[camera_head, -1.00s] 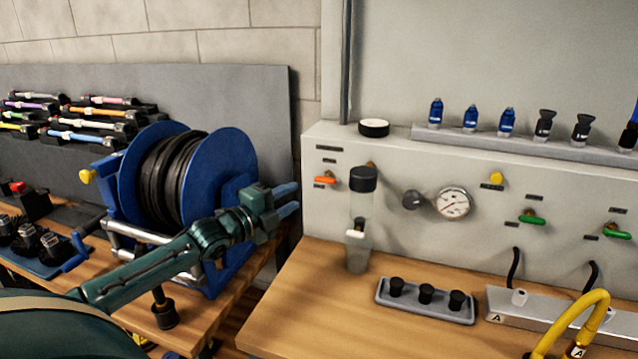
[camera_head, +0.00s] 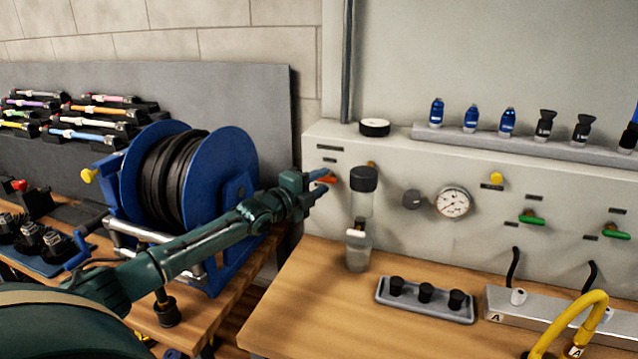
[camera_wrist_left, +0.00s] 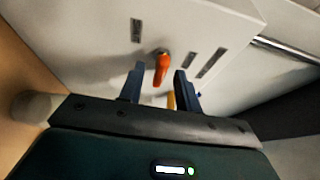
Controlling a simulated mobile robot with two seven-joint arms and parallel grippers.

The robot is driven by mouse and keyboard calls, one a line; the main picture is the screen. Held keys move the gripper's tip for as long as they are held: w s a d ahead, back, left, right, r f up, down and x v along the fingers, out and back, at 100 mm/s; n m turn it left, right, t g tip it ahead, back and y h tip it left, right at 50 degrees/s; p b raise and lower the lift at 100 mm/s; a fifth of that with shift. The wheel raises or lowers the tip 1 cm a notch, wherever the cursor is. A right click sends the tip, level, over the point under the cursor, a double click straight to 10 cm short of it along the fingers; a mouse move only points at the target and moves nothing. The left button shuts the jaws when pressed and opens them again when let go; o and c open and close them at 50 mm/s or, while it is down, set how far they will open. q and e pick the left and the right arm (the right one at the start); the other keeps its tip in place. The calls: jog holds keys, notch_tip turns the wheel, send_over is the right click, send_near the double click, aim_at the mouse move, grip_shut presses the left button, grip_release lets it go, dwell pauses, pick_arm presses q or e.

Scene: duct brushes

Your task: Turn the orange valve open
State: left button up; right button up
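The orange valve (camera_head: 328,179) is a small orange lever on the left part of the grey panel, partly hidden by my gripper in the head view. In the left wrist view the orange valve handle (camera_wrist_left: 161,68) points towards my gripper, between and just beyond the finger ends. My left gripper (camera_head: 322,183) is open, its blue fingers (camera_wrist_left: 160,85) on either side of the handle's line with gaps on both sides. It does not hold the handle. My right gripper is not in view.
A clear filter cylinder with a black cap (camera_head: 363,179) stands close to the right of the valve. A gauge (camera_head: 453,202) and green valves (camera_head: 532,218) are further right.

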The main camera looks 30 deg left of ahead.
pick_arm(q)
jog(key=shift+c, duration=0.4)
grip_shut()
jog(key=shift+f+n, duration=0.15)
jog(key=shift+n, duration=0.15)
jog(key=n+t+b, duration=0.1)
jog(key=n+b, duration=0.1)
jog(key=shift+f+n, duration=0.15)
jog(key=shift+n, duration=0.15)
jog(key=n+t+y, duration=0.1)
jog(key=n, duration=0.2)
jog(key=n+t+y, duration=0.1)
jog(key=n, duration=0.3)
jog(key=n+t+y+b, duration=0.1)
jog(key=n+y, duration=0.1)
jog(key=n, duration=0.2)
jog(key=shift+d+f, duration=0.1)
jog(key=shift+d, duration=0.2)
jog(key=n+y, duration=0.2)
jog(key=n, duration=0.2)
jog(key=n+y+p, duration=0.1)
jog(key=n, duration=0.3)
jog(key=shift+w+d+y, duration=0.1)
jog(key=shift+d+y, duration=0.05)
jog(key=shift+y, duration=0.25)
jog(key=shift+n, duration=0.3)
